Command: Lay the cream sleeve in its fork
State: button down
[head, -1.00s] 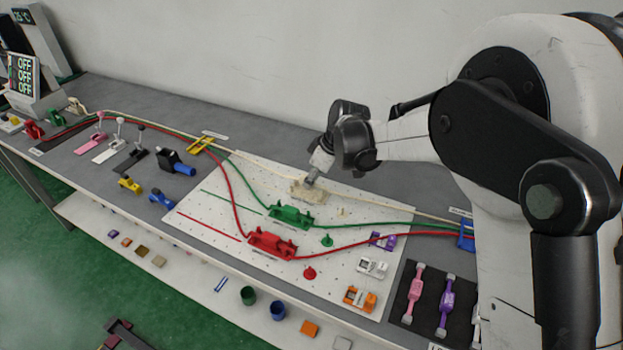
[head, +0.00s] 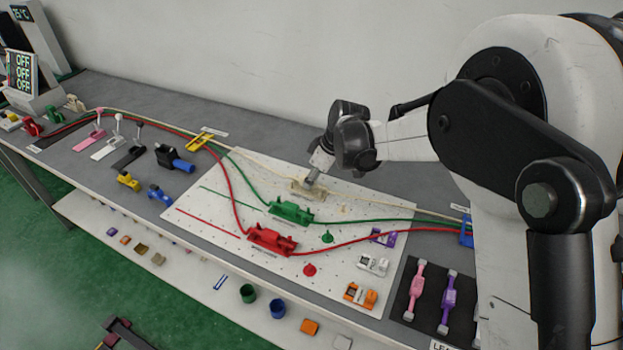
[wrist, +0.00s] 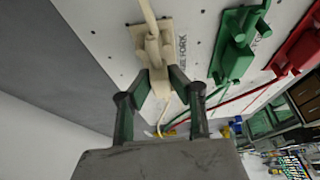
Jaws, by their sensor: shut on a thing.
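The cream fork (head: 303,192) stands at the back edge of the white perforated board, and it also shows in the wrist view (wrist: 141,36). The cream sleeve (wrist: 159,84) is on the cream cable. My gripper (wrist: 159,76) is shut on the sleeve, with a dark finger on each side of it. In the head view my gripper (head: 312,178) is right at the cream fork and hides part of it. The sleeve's far end is against or over the fork; I cannot tell whether it is fully seated.
The green fork (head: 290,213) and red fork (head: 272,241) stand nearer the front with their cables. The yellow clip (head: 200,141) is to the left. The grey bench behind is clear.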

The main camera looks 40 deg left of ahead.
jog(key=shift+f, duration=0.15)
jog(key=shift+f+b, duration=0.35)
jog(key=shift+b, duration=0.1)
jog(key=shift+f, duration=0.1)
dwell(0.3)
jog(key=c, duration=1)
grip_release()
jog(key=shift+c, duration=0.2)
jog(key=shift+r, duration=0.2)
jog(key=shift+r+p, duration=1.35)
jog(key=shift+r, duration=2)
